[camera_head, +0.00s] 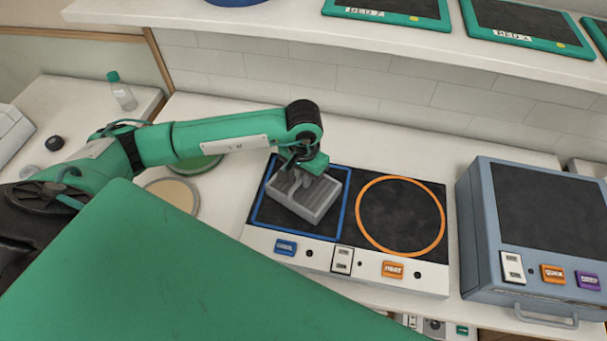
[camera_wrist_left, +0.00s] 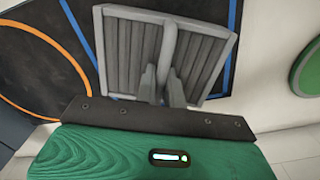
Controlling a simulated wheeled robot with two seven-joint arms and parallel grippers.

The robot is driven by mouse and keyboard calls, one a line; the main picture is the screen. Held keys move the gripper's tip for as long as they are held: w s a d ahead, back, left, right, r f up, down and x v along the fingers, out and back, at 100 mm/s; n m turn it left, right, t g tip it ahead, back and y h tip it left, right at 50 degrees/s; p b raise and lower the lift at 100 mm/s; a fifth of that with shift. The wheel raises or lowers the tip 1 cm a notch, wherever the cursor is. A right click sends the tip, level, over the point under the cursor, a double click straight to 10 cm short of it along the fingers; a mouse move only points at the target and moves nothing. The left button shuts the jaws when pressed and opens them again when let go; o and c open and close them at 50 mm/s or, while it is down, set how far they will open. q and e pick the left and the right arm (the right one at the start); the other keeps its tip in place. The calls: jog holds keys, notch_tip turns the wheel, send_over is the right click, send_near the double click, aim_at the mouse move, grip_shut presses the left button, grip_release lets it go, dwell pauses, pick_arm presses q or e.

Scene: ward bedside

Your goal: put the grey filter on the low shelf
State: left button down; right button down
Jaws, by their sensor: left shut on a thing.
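The grey filter (camera_head: 314,203) is a ribbed, open tray-like piece with a central bar. It is over the blue-outlined square on the left half of a two-zone station (camera_head: 268,213). My left gripper (camera_head: 303,172) reaches it from above and is shut on its bar. The wrist view shows the filter (camera_wrist_left: 204,62) with the fingers (camera_wrist_left: 162,88) closed at the bar. I cannot tell whether the filter touches the surface. A white shelf (camera_head: 300,32) runs along the back wall; I cannot tell if it is the low shelf. My right gripper is not in view.
A blue-grey box (camera_head: 480,235) with a front handle stands at right. The station's orange-ringed zone (camera_head: 400,215) is empty. Green-framed tablets (camera_head: 527,22) lie on the shelf. Round discs (camera_head: 172,194) and a capped bottle (camera_head: 122,95) are at left.

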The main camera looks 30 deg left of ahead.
pick_arm(q)
jog(key=shift+f+b, duration=0.15)
jog(key=shift+b, duration=0.15)
jog(key=c, duration=1.5)
grip_release()
